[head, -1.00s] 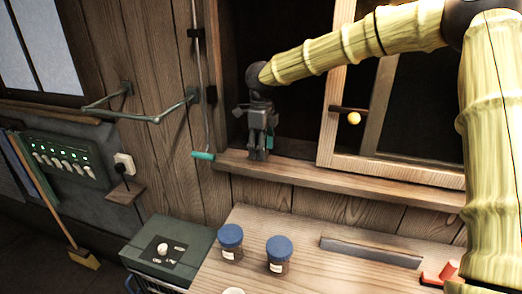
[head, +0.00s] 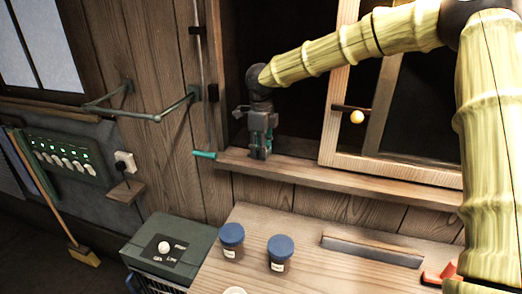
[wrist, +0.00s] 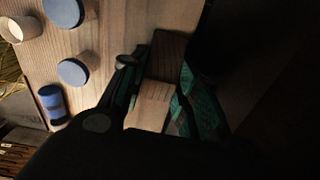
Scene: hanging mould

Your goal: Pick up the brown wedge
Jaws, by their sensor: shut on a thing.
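My gripper (head: 260,140) points down at the wooden window sill (head: 300,172), left of the sash. In the wrist view, its green-padded fingers (wrist: 162,75) are shut on the brown wedge (wrist: 168,55), which shows as a dark brown block between them. The fingers hide the wedge's sides. In the head view I cannot make out the wedge apart from the gripper. I cannot tell whether it still touches the sill.
A rod with a teal handle (head: 204,154) hangs to the left. On the bench below are two blue-lidded jars (head: 231,238) and a long grey-brown bar (head: 372,250).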

